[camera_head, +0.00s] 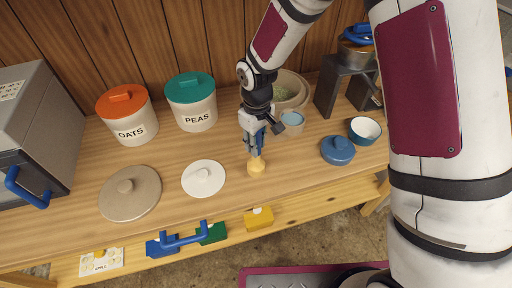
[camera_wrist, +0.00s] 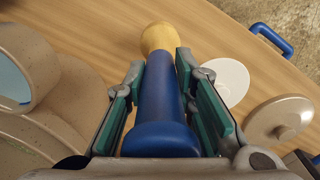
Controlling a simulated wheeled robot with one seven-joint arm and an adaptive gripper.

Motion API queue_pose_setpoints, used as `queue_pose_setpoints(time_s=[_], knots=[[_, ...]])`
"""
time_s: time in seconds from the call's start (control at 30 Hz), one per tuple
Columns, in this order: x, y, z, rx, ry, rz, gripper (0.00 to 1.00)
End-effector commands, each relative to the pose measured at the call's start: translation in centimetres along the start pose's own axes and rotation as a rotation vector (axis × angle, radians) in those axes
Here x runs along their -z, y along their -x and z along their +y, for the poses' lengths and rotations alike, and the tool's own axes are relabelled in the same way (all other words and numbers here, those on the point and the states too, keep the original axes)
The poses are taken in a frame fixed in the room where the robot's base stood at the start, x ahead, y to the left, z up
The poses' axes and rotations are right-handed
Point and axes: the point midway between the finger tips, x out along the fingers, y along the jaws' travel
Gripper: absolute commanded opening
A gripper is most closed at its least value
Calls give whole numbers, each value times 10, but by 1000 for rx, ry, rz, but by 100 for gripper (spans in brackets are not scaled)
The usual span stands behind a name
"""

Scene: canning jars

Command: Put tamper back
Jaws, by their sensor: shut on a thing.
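The tamper has a blue handle and a yellow-tan wooden head. In the head view its head (camera_head: 256,165) is at or just above the counter, right of the white lid. My gripper (camera_head: 254,148) points down over it, with its fingers around the handle. In the wrist view the tamper's blue handle (camera_wrist: 160,95) lies between the green finger pads of my gripper (camera_wrist: 182,85), and the wooden head extends beyond the fingertips. Whether the head touches the counter cannot be told.
Oats (camera_head: 128,116) and peas (camera_head: 192,103) canisters stand at the back left. A white lid (camera_head: 204,178) and a beige lid (camera_head: 130,194) lie on the counter. A speckled crock (camera_head: 291,92), light-blue cup (camera_head: 291,122), blue lid (camera_head: 338,151) and blue bowl (camera_head: 364,130) are on the right.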

Motion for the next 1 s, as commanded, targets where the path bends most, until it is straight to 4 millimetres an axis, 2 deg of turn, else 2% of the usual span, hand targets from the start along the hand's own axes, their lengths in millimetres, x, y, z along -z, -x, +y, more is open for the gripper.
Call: queue_pose_setpoints(time_s=[0.17,0.4,0.83,0.87,0.9,0.93,1.0], knots=[[10,-4,7,1,-2,-1,0],[8,-32,6,0,0,-1,0],[9,-39,7,0,-1,0,0],[9,-40,7,0,-1,0,26],[9,-39,7,0,-1,0,35],[9,-39,7,0,-1,0,42],[9,-39,7,0,-1,0,44]])
